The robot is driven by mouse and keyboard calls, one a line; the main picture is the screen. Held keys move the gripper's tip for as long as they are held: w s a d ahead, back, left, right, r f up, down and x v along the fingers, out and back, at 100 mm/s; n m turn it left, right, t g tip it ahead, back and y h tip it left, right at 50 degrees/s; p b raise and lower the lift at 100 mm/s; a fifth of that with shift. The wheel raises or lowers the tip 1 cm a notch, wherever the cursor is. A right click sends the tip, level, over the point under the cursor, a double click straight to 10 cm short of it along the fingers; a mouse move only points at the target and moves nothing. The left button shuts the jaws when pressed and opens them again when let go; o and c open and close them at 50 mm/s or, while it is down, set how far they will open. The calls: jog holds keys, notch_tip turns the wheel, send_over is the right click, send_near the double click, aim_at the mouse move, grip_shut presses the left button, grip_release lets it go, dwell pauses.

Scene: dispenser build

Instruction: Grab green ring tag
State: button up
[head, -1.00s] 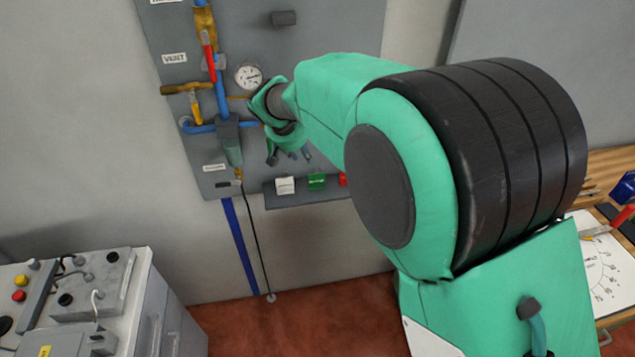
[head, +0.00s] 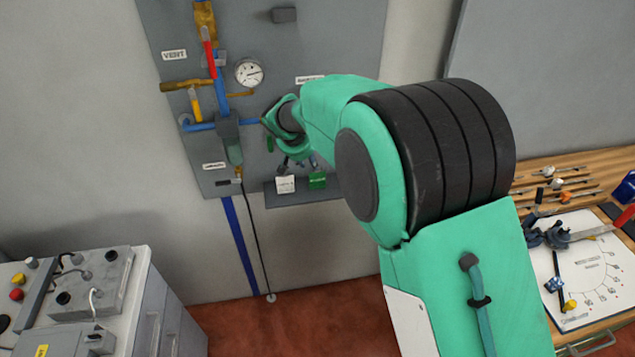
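A green block or tag (head: 317,180) sits on the grey shelf (head: 268,198) at the bottom of the wall panel, right of a white one (head: 285,185). I cannot make out a ring on it. A small green piece (head: 270,144) shows at the left of my wrist; I cannot tell whether it is a tag on the panel. My gripper (head: 296,164) points down in front of the panel, just above the white and green pieces. It looks apart from them. Its fingers are small and partly hidden by my wrist, so their opening is unclear.
The panel (head: 350,30) carries a gauge (head: 249,73), blue pipes, a red-handled valve (head: 209,55) and a yellow handle (head: 195,103) left of my gripper. A grey cabinet (head: 165,310) stands lower left. A wooden workbench (head: 560,165) with tools is at right.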

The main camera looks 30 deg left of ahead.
jog(key=shift+w+f, duration=0.1)
dwell(0.3)
jog(key=b, duration=0.1)
send_over(317, 176)
jog(key=s+a, duration=0.1)
jog(key=s, duration=0.1)
jog(key=shift+f, duration=2.2)
jog(key=shift+w, duration=0.2)
jog(key=shift+c, duration=0.5)
grip_shut()
